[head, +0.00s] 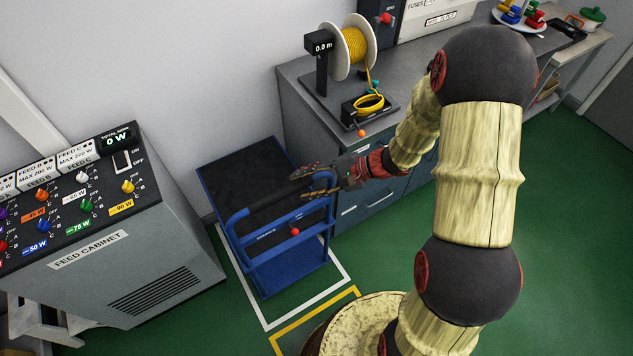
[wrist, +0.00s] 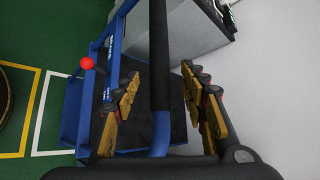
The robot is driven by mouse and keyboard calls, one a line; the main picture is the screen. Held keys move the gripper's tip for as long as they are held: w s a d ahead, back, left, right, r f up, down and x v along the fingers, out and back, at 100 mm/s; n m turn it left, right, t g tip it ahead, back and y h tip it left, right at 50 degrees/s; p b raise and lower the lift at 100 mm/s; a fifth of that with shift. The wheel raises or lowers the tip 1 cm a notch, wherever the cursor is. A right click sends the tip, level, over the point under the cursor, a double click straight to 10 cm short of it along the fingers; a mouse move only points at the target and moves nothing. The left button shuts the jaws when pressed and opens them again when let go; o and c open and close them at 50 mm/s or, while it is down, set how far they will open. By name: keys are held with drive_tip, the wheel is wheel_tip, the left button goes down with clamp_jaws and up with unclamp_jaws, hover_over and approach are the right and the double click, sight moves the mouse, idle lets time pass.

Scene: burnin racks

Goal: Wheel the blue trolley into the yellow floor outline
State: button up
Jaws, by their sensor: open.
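The blue trolley (head: 283,262) stands inside a white floor outline (head: 340,262), between the feed cabinet and the workbench. Its push handle has a black grip (head: 283,194). Part of the yellow floor outline (head: 315,318) shows in front of the white one; my arm and base hide the rest. My gripper (head: 316,184) is open at the right part of the handle. In the wrist view the black grip (wrist: 159,45) runs between the spread fingers (wrist: 161,88), with gaps on both sides. A red knob (wrist: 87,63) sits on the trolley's frame; the head view shows it too (head: 295,231).
The grey feed cabinet (head: 110,262) stands close on the trolley's left. The workbench (head: 292,72), with a yellow cable spool (head: 354,47), is close on its right. A wall is behind the trolley. Green floor (head: 566,240) is free at the right.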

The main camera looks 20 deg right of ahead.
drive_tip(key=shift+w+a+f, duration=0.1)
drive_tip(key=shift+a+f, duration=0.1)
drive_tip(key=shift+a, duration=0.15)
drive_tip(key=shift+c, duration=0.2)
clamp_jaws()
idle(0.5)
